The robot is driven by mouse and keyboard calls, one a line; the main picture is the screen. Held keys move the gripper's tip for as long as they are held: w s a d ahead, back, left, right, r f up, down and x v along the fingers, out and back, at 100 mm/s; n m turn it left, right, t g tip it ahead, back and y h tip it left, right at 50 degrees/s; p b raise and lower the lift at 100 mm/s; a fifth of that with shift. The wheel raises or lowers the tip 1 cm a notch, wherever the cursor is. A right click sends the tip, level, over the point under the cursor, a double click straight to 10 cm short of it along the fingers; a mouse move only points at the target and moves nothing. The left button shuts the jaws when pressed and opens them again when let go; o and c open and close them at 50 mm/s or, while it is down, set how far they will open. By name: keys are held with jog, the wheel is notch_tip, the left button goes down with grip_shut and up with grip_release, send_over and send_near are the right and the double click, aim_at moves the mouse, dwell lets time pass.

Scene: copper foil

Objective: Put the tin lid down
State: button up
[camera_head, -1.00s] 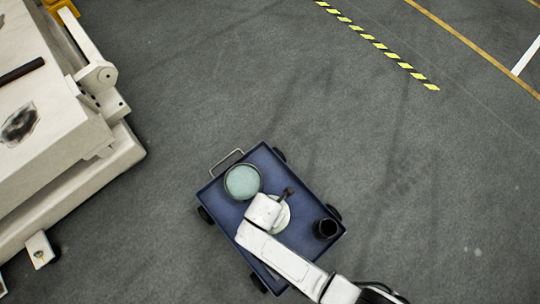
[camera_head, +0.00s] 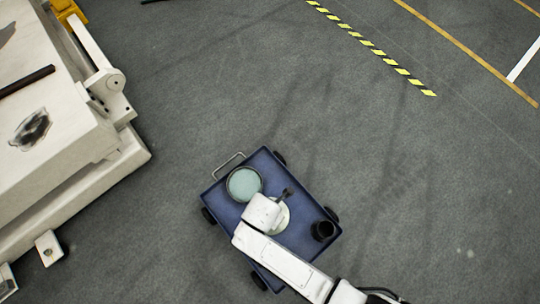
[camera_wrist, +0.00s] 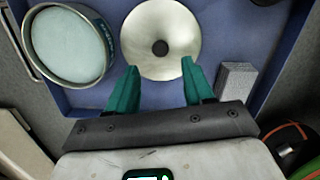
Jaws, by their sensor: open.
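The tin lid, a pale cream disc (camera_wrist: 160,22) with a dark round knob at its centre, lies on the blue cart top (camera_wrist: 255,20). In the head view the lid (camera_head: 282,218) is partly hidden under my white arm. My gripper (camera_wrist: 161,82) is open, with its two green fingers apart at the near edge of the lid. The knob is beyond the fingertips and nothing is held between them. Whether a finger touches the lid is not clear.
A round metal-rimmed dish with a pale teal inside (camera_head: 244,183) stands left of the lid on the cart. A grey block (camera_wrist: 237,80) lies right of the fingers. A black cup (camera_head: 322,230) stands at the cart's right. A large pale machine (camera_head: 70,150) is at left; open floor lies beyond.

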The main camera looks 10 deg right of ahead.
jog(key=r, duration=0.1)
jog(key=r+p, duration=0.1)
jog(key=r, duration=0.1)
jog(key=r+p, duration=0.1)
jog(key=r, duration=0.1)
jog(key=shift+s+a+r, duration=0.15)
jog(key=shift+s+a, duration=0.05)
jog(key=shift+s, duration=0.05)
jog(key=d+r+m, duration=0.5)
jog(key=d+m, duration=0.2)
jog(key=d, duration=0.1)
jog(key=d+r+m, duration=0.4)
jog(key=d+m, duration=0.3)
jog(key=s+d+r+m, duration=0.6)
jog(key=d+r+m, duration=0.5)
jog(key=m, duration=0.2)
jog(key=shift+s+d+y, duration=0.15)
jog(key=shift+s+y, duration=0.05)
jog(key=shift+y, duration=0.2)
